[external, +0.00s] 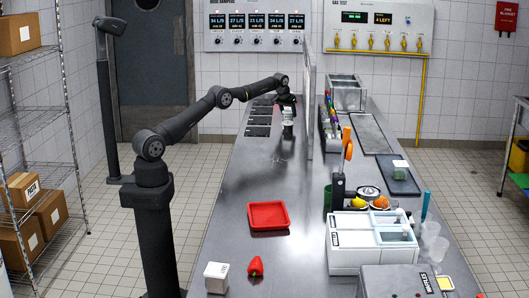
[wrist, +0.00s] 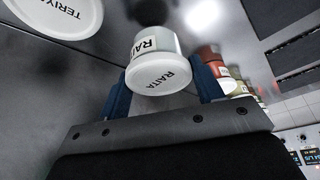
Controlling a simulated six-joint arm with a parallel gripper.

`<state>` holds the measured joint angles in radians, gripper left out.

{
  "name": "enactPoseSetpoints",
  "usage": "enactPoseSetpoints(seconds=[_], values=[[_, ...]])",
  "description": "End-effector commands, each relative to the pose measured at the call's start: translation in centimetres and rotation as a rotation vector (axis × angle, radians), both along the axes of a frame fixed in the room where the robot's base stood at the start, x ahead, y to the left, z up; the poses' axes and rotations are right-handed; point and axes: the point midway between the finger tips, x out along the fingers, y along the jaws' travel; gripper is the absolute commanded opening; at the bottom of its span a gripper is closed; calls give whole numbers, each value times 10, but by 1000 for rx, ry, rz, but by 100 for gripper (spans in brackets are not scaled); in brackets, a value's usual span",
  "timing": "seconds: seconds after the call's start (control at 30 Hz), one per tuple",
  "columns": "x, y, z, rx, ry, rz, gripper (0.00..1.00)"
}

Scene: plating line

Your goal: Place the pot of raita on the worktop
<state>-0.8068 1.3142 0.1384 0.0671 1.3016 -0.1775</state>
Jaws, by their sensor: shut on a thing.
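The pot of raita (wrist: 160,72), a pale pot with a white lid and "RAITA" labels, sits between the blue fingers of my gripper (wrist: 163,88) in the wrist view. The gripper is shut on it. In the external view my gripper (external: 287,104) is at the far end of the steel worktop (external: 225,185), where the pot shows only small. I cannot tell whether the pot touches the worktop.
A teriyaki pot (wrist: 62,12) is at the upper left of the wrist view, and several other pots (wrist: 210,55) line up at right. A red tray (external: 268,215), a red pepper (external: 255,266) and a white box (external: 216,277) are nearer. A partition (external: 307,95) stands to the right.

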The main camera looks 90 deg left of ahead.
Motion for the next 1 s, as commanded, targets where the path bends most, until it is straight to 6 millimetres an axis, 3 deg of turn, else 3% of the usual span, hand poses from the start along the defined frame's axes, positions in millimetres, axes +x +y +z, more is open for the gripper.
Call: enactPoseSetpoints(seconds=[0.2,0.67,0.7,0.77,0.8,1.0], values=[[-1,0,-25,-1,1,1,36],[0,0,-32,1,0,1,36],[0,0,-32,1,0,1,66],[0,0,-32,1,0,1,78],[0,0,-32,1,0,1,82],[0,0,-32,0,0,1,82]])
